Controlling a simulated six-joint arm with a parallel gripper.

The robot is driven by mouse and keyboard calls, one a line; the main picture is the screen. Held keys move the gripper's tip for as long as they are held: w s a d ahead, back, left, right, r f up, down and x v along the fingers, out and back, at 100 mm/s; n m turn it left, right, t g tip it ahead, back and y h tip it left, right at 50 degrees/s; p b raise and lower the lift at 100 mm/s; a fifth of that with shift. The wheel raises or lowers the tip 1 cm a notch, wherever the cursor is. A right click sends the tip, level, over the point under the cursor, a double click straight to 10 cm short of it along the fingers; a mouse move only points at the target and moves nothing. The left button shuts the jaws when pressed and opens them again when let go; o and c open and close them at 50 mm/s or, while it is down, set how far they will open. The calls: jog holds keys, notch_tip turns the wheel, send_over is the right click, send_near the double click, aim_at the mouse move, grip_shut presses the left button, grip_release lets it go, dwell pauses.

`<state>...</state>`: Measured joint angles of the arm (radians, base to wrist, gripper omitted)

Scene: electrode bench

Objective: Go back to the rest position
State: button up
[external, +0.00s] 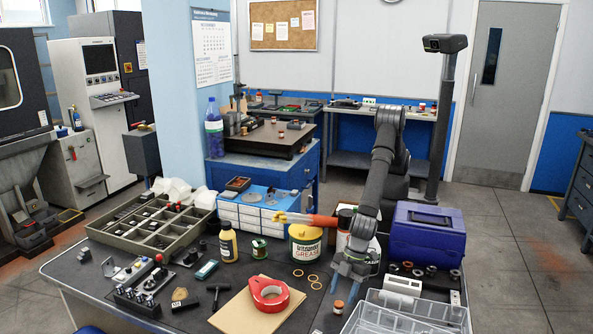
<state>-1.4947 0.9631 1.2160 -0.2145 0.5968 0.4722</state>
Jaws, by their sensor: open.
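My gripper (352,279) hangs at the end of my dark arm, pointing down over the right half of the dark workbench (205,290). Its bluish fingers are open and I see nothing held between them. A small brown bottle (338,307) stands on the bench just in front of and below the fingers. Whether the fingertips touch the bench cannot be told from this view. The grease tub (305,243) stands to the left of the gripper. A row of dark holders with metal parts (137,302) is at the bench's front left.
A blue-purple case (427,232) stands right of my arm. Clear plastic bins (405,318) lie at the front right. A compartment tray (112,237) is at the left. A camera post (440,130) rises behind the case.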

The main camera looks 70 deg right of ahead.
aim_at(339, 304)
jog(key=x, duration=0.4)
jog(key=shift+f, duration=0.15)
jog(key=shift+r, duration=1.1)
notch_tip(339, 304, down, 2)
jog(key=v, duration=1.2)
jog(key=x, duration=1.2)
jog(key=shift+a+r, duration=0.1)
jog(key=shift+a, duration=0.05)
notch_tip(339, 304, up, 45)
jog(key=w+d+r+m, duration=0.1)
jog(key=w+d, duration=0.2)
jog(key=w, duration=0.9)
jog(key=shift+d+m, duration=0.3)
jog(key=shift+d, duration=0.1)
